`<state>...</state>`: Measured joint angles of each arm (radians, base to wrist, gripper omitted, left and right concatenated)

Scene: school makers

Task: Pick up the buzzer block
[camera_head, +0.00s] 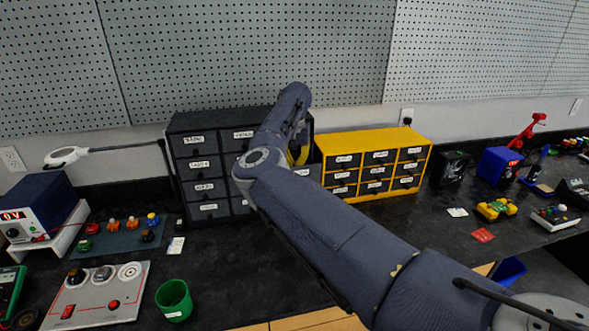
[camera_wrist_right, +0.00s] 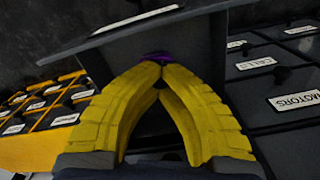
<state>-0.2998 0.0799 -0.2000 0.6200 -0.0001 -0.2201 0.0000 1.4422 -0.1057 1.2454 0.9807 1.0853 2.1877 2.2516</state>
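My right arm reaches across the bench to the dark drawer cabinet (camera_head: 207,165). My right gripper (camera_head: 298,155) is at an open drawer (camera_head: 308,170) on its right side, mostly hidden behind the arm. In the right wrist view, the yellow fingers of my right gripper (camera_wrist_right: 158,66) come together at their tips on a small purple piece (camera_wrist_right: 157,56). Only a sliver of the piece shows, so I cannot tell for certain that it is the buzzer block. Dark drawer walls surround the fingertips. My left gripper is not in view.
A yellow drawer cabinet (camera_head: 375,163) stands just right of the dark one. A green cup (camera_head: 174,300), a grey control panel (camera_head: 97,296) and a mat with small parts (camera_head: 118,238) are on the left.

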